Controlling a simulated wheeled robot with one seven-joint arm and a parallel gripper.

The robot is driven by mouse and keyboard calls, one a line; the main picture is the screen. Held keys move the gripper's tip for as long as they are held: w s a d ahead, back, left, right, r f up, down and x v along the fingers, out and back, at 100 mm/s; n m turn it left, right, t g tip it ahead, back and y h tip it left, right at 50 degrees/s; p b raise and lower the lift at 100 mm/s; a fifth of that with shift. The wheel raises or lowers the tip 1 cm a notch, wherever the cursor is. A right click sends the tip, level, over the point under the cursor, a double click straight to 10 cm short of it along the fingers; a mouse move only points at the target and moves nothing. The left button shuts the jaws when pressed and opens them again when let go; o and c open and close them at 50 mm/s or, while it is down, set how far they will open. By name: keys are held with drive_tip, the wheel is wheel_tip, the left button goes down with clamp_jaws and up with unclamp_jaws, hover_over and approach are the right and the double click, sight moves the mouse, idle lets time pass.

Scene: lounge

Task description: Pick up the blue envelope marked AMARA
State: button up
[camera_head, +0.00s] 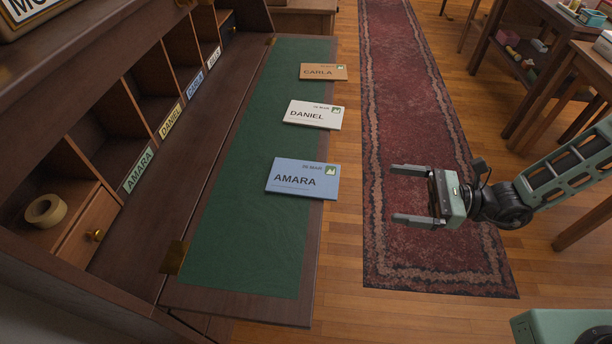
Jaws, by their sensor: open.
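The blue envelope marked AMARA (302,180) lies flat on the green desk leaf (243,245). Its right end reaches over the leaf's right border. A white envelope marked DANIEL (313,115) and a tan envelope marked CARLA (323,72) lie farther back in the same row. My gripper (411,194) is to the right of the blue envelope, above the floor and rug, apart from the desk. Its two fingers are spread and point left toward the desk. Nothing is between them.
Pigeonholes with name labels, one reading AMARA (138,170), line the desk's left side. A tape roll (45,210) sits in a lower compartment. A red rug (420,110) covers the floor. Wooden tables (575,70) with small items stand at right. The leaf's near part is clear.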

drive_tip(key=w+a, duration=0.1)
drive_tip(key=a, duration=1.1)
drive_tip(key=shift+r, duration=0.15)
drive_tip(key=shift+w, duration=0.1)
drive_tip(key=shift+c, duration=0.3)
drive_tip(key=c, duration=0.8)
